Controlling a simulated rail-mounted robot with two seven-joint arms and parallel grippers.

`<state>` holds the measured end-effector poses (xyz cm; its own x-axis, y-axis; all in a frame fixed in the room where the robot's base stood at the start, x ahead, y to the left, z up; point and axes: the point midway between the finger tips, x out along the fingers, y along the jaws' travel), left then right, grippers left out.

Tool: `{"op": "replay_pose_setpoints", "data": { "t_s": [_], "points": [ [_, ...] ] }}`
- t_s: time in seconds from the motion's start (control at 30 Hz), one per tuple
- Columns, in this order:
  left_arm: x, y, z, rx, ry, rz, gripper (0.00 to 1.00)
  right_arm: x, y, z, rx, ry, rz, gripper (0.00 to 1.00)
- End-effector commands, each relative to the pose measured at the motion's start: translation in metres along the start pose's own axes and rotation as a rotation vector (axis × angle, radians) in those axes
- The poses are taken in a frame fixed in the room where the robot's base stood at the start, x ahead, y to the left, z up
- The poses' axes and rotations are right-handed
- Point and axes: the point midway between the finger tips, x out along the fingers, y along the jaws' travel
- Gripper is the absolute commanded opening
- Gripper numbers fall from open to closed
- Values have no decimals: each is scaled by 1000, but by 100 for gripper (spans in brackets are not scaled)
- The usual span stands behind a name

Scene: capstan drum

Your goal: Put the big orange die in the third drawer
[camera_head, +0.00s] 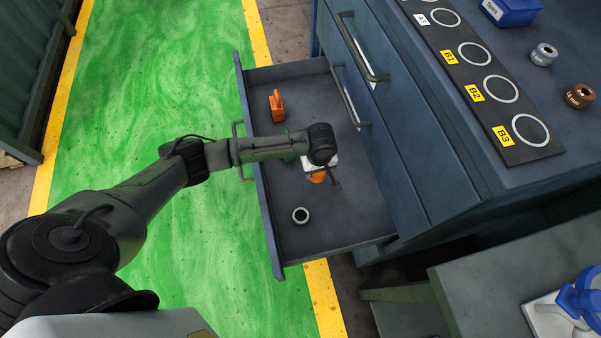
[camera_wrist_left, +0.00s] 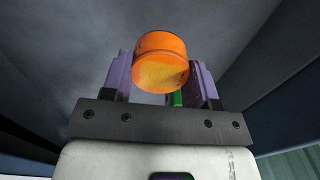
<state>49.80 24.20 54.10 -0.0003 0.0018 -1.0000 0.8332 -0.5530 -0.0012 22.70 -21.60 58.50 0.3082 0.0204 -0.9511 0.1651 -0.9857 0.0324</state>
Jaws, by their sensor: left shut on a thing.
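The big orange die (camera_wrist_left: 161,62) is a round orange piece, gripped between the two fingers of my left gripper (camera_wrist_left: 162,80) in the left wrist view. In the head view, my left gripper (camera_head: 325,178) is over the open drawer (camera_head: 350,215), and a small part of the orange die (camera_head: 318,177) shows beneath it. The gripper and wrist hide most of the die, and I cannot tell whether it touches the drawer floor. My right gripper is not in view.
A cabinet top with a labelled black strip (camera_head: 480,75) is at right. A grey bench (camera_head: 480,280) stands at lower right.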

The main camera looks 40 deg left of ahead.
Motion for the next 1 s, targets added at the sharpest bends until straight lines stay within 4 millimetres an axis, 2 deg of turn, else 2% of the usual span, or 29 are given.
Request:
{"op": "replay_pose_setpoints", "data": {
  "t_s": [0.03,0.1,0.4,0.67,1.0],
  "points": [
    [12,-8,-8,-1,2,0,10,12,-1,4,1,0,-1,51],
    [19,-17,-16,-2,2,1,10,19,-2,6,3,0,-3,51],
    [35,-41,-38,0,0,3,10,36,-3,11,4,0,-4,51],
    [40,-44,-41,1,0,3,10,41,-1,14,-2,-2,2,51],
    [75,-44,-41,1,1,3,10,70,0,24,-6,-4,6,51]
  ]
}}
